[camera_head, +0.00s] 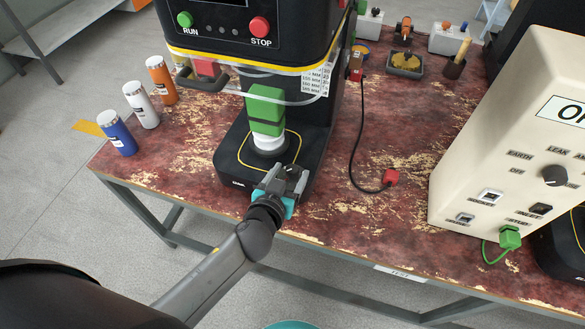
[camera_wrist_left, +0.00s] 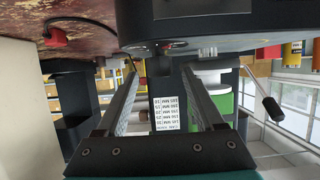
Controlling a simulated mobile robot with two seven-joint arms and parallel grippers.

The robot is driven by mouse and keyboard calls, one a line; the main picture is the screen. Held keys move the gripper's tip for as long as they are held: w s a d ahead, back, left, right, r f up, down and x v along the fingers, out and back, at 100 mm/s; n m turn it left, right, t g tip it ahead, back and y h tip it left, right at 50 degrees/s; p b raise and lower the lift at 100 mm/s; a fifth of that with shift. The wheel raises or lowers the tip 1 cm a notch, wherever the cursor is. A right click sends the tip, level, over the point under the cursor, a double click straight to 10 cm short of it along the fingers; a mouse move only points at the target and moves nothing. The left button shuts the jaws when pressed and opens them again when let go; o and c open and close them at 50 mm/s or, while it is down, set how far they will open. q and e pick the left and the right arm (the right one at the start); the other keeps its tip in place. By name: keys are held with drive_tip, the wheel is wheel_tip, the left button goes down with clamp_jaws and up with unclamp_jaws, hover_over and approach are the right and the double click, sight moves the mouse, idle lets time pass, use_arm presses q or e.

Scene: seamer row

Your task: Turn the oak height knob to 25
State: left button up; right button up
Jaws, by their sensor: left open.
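I cannot make out an oak knob in either view. The black seamer (camera_head: 262,25) has a white label with height figures (camera_head: 315,80) on its right side; the label also shows in the left wrist view (camera_wrist_left: 165,113). A green block (camera_head: 266,108) sits above a white round part (camera_head: 269,144) over the black base (camera_head: 225,165). My left gripper (camera_head: 285,178) is at the front of the base, below the white part, with its fingers apart and nothing visible between them. In the left wrist view both fingers of my left gripper (camera_wrist_left: 160,74) stand apart, the label behind them. My right gripper is not in view.
Blue (camera_head: 117,134), white (camera_head: 141,105) and orange (camera_head: 161,80) cans stand at the table's left. A black cable runs to a red plug (camera_head: 391,177). A cream tester box (camera_head: 480,150) stands at right. The worn red tabletop (camera_head: 340,210) is mostly clear between seamer and box.

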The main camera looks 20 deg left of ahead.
use_arm(q)
drive_tip(key=shift+x, duration=1.3)
clamp_jaws()
